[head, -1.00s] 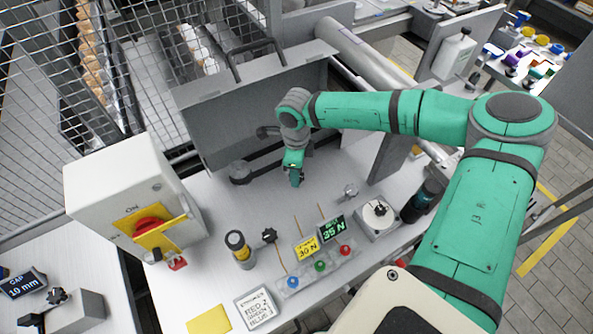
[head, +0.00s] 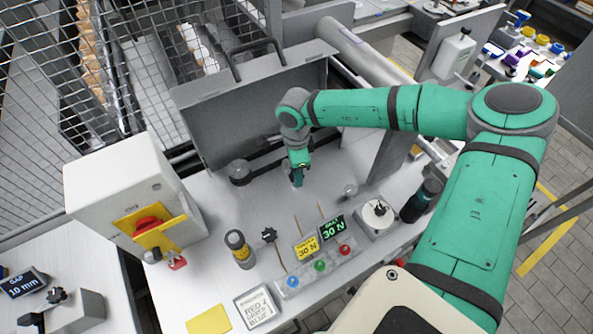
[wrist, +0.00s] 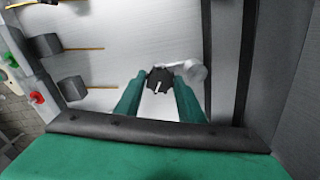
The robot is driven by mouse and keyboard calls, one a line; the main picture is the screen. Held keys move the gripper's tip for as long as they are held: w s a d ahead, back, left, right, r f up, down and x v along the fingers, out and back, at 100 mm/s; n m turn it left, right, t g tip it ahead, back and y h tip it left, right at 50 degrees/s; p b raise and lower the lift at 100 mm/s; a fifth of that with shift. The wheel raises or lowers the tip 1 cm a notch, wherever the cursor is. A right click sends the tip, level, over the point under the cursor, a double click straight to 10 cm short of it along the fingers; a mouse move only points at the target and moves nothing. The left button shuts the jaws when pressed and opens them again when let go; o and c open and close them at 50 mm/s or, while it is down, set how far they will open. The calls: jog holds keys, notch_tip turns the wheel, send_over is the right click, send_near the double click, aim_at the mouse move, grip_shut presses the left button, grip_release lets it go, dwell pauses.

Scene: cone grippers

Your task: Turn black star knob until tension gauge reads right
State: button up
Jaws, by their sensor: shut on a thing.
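A black star knob (wrist: 160,79) with a white mark sits between the two green fingers of my gripper (wrist: 160,92) in the wrist view. My gripper is shut on it. In the head view my gripper (head: 298,182) points down at the bench in front of the grey panel, and it hides the knob there. The tension gauge (head: 332,229) has green figures that read 30 N.
Another black star knob (head: 269,235) stands near a yellow-banded cylinder (head: 240,250). Blue, green and red buttons (head: 319,266) line the bench front. A white box with a red switch (head: 148,223) stands left. A round dial (head: 378,209) sits right.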

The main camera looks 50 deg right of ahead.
jog(key=o, duration=1)
jog(key=shift+o, duration=0.2)
notch_tip(320, 180, up, 11)
jog(key=shift+f, duration=0.1)
